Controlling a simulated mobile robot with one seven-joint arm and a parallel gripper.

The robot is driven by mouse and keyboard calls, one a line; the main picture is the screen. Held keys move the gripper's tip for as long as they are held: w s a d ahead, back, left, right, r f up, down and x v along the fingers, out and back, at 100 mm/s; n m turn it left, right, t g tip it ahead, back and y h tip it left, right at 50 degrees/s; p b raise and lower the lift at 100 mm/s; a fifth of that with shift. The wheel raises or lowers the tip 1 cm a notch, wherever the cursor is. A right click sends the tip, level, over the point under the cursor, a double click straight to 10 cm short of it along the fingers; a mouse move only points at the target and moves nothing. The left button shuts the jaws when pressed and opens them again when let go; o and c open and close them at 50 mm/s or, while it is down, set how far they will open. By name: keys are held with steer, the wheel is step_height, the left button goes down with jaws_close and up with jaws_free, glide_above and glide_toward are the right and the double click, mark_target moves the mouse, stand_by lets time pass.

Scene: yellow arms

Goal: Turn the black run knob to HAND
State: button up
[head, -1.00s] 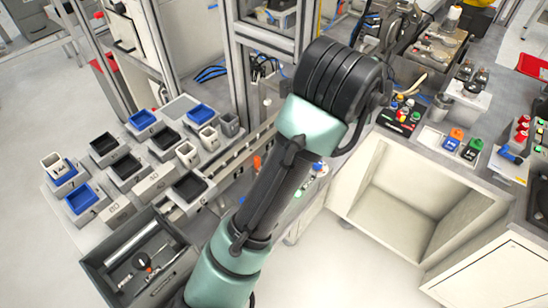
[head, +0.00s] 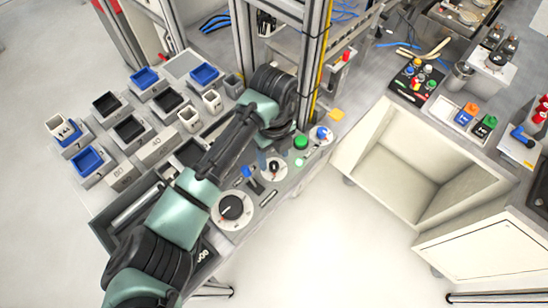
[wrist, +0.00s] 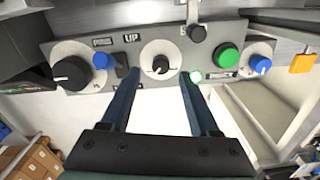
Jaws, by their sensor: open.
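A small black knob (wrist: 160,65) on a round white dial sits at the middle of the grey panel in the wrist view. It also shows in the head view (head: 274,168). A larger black knob (wrist: 71,73) on a white dial is farther left, also in the head view (head: 231,207). The dial lettering is too small to read, so I cannot tell which knob carries HAND. My gripper (wrist: 157,74) is open and empty. Its two dark blue fingers stand either side of the small knob in the picture, with visible gaps; depth is unclear.
A black lever (wrist: 197,33) stands above.

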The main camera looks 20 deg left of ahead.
mark_target(274, 165)
steer(key=shift+f, duration=1.8)
jaws_close()
